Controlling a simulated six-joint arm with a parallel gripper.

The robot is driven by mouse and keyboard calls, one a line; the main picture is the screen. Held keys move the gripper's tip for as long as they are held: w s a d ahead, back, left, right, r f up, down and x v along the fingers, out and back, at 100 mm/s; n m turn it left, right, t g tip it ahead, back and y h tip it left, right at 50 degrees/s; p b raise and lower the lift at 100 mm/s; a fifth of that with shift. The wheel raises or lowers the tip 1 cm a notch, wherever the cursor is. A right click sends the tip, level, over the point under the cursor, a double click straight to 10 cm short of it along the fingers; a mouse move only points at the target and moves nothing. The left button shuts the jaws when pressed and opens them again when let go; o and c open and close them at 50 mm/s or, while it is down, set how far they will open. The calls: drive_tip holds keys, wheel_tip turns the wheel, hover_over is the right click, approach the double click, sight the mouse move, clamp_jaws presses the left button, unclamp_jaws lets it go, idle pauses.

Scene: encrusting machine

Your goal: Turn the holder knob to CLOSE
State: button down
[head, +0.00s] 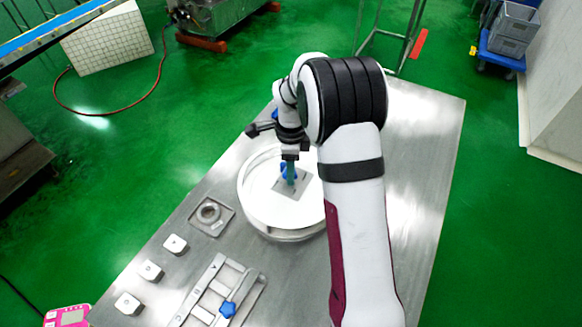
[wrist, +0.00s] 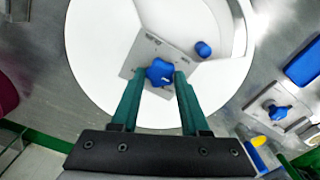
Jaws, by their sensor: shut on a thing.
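The holder knob is a blue star-shaped knob (wrist: 159,73) on a square metal plate (wrist: 150,50) over a large white round dish (wrist: 92,75). My gripper (wrist: 157,82) has its two green fingers on either side of the knob, shut on it. Small lettering on the plate is too blurred to read, so I cannot tell which mark the knob points to. In the head view my gripper (head: 290,176) reaches down to the plate (head: 291,188) in the white dish (head: 255,203), and its fingers partly hide the knob.
A small blue round peg (wrist: 203,49) stands beside the knob. A ring in a square tray (head: 209,213) and several small metal blocks (head: 151,270) lie left of the dish. The table's right side is clear.

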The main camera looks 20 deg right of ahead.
drive_tip(key=shift+m, duration=2.2)
drive_tip(key=shift+s+m, duration=0.1)
drive_tip(key=shift+m, duration=2.1)
drive_tip(key=shift+c, duration=2)
unclamp_jaws()
wheel_tip(320, 180, up, 16)
drive_tip(key=shift+f, duration=0.15)
